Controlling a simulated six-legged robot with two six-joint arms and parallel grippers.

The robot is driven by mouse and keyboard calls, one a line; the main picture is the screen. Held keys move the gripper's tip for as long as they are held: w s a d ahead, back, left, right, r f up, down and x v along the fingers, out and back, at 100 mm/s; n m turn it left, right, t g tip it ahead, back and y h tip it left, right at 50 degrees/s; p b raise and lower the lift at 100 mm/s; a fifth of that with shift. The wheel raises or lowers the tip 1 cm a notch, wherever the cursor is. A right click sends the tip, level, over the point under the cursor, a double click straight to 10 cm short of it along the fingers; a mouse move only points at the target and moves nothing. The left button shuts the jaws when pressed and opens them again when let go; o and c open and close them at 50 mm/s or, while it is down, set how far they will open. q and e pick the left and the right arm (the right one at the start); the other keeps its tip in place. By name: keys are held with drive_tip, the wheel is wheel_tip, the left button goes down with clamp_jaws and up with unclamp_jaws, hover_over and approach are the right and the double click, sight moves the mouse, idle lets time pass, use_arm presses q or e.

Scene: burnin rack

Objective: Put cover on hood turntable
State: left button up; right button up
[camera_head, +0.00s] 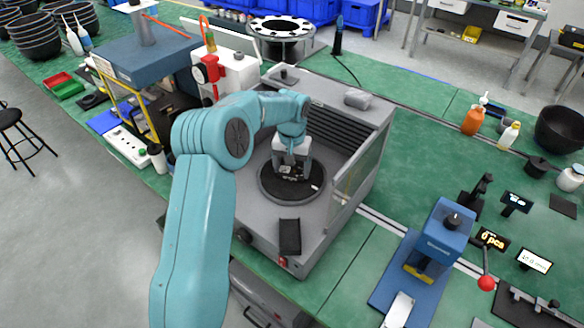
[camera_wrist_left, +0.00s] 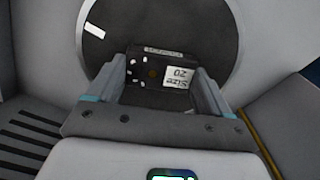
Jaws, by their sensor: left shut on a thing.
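The cover (camera_wrist_left: 152,74), a dark block with a white size label and light specks, is between the fingers of my left gripper (camera_wrist_left: 155,85). In the head view the left gripper (camera_head: 290,172) reaches down over the round dark turntable (camera_head: 268,190) inside the grey hood (camera_head: 330,215). The gripper is shut on the cover, which is mostly hidden there by the gripper. The turntable also fills the back of the left wrist view (camera_wrist_left: 215,25), with a white mark on it. I cannot tell whether the cover touches the turntable. My right gripper is not in view.
The hood has grey walls, a slatted back and a clear side panel (camera_head: 357,175). A dark block (camera_head: 290,237) lies at its front edge. A blue press (camera_head: 440,235) stands on the green bench to the right. Left of the hood is a red-and-white device (camera_head: 212,70).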

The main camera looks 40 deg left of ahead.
sight(292, 171)
use_arm(q)
drive_tip(key=shift+s+f, duration=0.1)
drive_tip(key=shift+f, duration=0.15)
drive_tip(key=o, duration=0.9)
drive_tip(key=shift+a, duration=0.1)
drive_tip(key=shift+o, duration=0.2)
drive_tip(key=shift+w, duration=0.2)
drive_tip(key=shift+s+r, duration=0.15)
drive_tip(key=shift+r, duration=0.1)
wheel_tip(292, 171, up, 12)
drive_tip(key=p, duration=0.6)
